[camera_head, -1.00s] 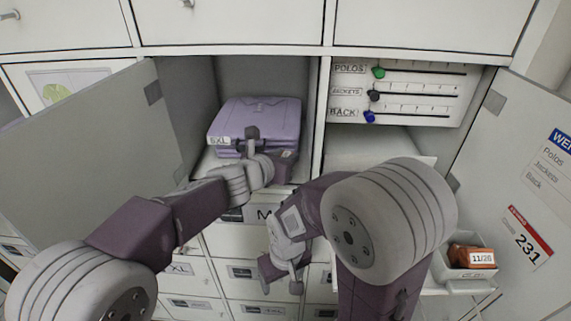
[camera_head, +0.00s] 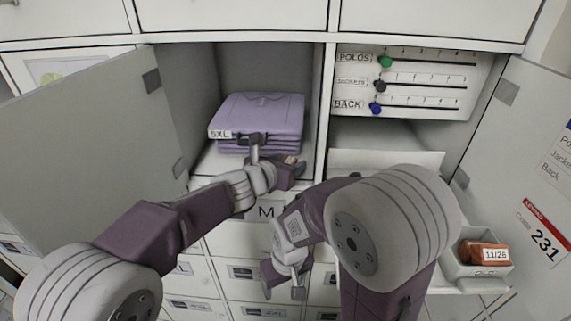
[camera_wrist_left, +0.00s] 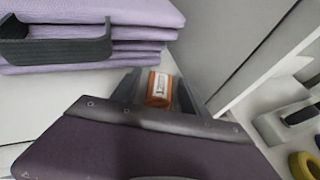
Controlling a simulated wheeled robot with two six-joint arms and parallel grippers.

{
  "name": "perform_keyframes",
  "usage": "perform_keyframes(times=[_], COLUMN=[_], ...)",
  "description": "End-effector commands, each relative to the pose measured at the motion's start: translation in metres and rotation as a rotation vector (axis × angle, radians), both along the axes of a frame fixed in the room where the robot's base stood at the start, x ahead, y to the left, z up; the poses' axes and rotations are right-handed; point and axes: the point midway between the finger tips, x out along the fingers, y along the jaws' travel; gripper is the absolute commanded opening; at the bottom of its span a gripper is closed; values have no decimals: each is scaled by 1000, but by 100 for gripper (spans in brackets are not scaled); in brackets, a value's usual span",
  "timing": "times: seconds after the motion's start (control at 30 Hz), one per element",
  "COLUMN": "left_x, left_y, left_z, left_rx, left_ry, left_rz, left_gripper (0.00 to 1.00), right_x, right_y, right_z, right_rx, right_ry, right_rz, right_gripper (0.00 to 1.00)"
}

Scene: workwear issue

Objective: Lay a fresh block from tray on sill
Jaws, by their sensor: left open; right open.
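A small orange block (camera_head: 291,159) with a pale label lies on the sill (camera_head: 225,168) of the left open compartment, right of the folded purple garments. It also shows in the left wrist view (camera_wrist_left: 158,88), between my open fingers; I cannot tell whether they touch it. My left gripper (camera_head: 276,157) is open at this block. The tray (camera_head: 482,270) at the right holds orange blocks (camera_head: 484,251), the front one labelled 11/26. My right gripper (camera_head: 284,283) is open and empty, low in front of the drawers, away from the tray.
The folded purple stack (camera_head: 258,122) with a 5XL tag stands behind my left gripper. Open doors flank the compartments, at left (camera_head: 95,140) and right (camera_head: 525,150). Labelled sliders (camera_head: 405,82) are above the right compartment, which has a bare pale board (camera_head: 385,158).

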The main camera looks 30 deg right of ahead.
Motion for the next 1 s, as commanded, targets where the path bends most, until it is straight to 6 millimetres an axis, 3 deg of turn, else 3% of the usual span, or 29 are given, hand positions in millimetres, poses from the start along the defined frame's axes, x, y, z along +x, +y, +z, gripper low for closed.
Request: perform_keyframes(times=[0.17,0.6,1.0], left_x=[-10,-58,-66], left_y=[14,80,90], left_z=[9,46,49], left_rx=[-2,-2,0], left_ry=[-2,-1,0], left_rz=[0,1,0], left_gripper=[52,52,52], right_x=[0,0,0], right_y=[0,0,0], right_z=[-2,1,2], right_rx=[0,0,0], right_ry=[0,0,0], right_rz=[0,0,0], right_gripper=[70,70,70])
